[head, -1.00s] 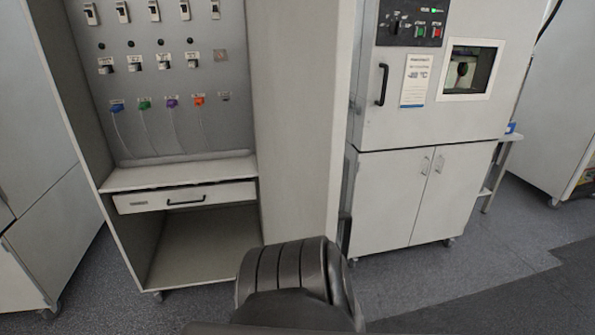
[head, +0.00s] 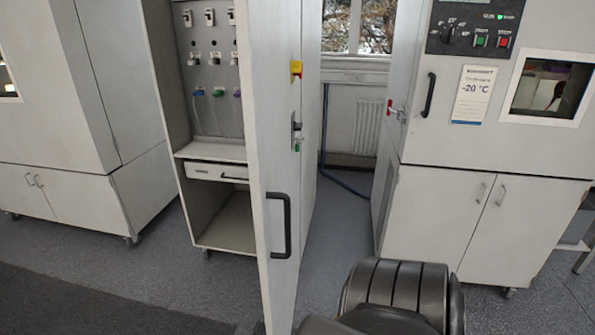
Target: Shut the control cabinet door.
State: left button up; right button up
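The control cabinet (head: 217,153) stands left of centre in the head view, with its interior partly exposed. Inside are switches, coloured plugs with cables and a small drawer (head: 215,172). Its pale door (head: 262,120) stands swung out towards me and hides the cabinet's right part. A black bar handle (head: 280,225) sits low on the door, near its close edge. Neither gripper is in view.
A test chamber (head: 470,190) with a "-20 °C" sign stands at right. Another large cabinet (head: 75,120) is at left. A narrow floor gap with a blue hose (head: 345,186) lies behind the door. Open floor (head: 140,280) lies front left.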

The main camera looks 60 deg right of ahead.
aim_at(269, 32)
jog(key=z, duration=1.9)
jog(key=i, duration=0.5)
jog(key=u, duration=2.15)
jog(key=k, duration=1.4)
jog(key=z, duration=2.15)
jog(key=i, duration=0.3)
